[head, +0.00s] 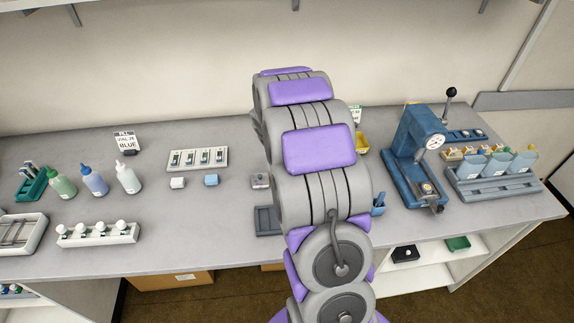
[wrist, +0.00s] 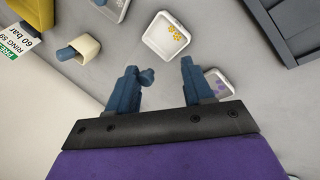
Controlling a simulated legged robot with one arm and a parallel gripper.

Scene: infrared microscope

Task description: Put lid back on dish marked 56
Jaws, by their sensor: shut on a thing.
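In the wrist view, my gripper (wrist: 162,70) points down over the grey bench with its two blue fingers apart. A white square dish with yellow spots (wrist: 166,36) lies just beyond the fingertips, uncovered. A second white dish with purple spots (wrist: 218,84) is partly hidden behind the right finger. A third pale dish (wrist: 115,8) is cut off at the top edge. I cannot read the number 56 on any dish. In the head view my arm hides the gripper.
In the head view, a blue press (head: 415,155) stands right of my arm, and bottles (head: 94,181) and a white rack (head: 98,234) stand left.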

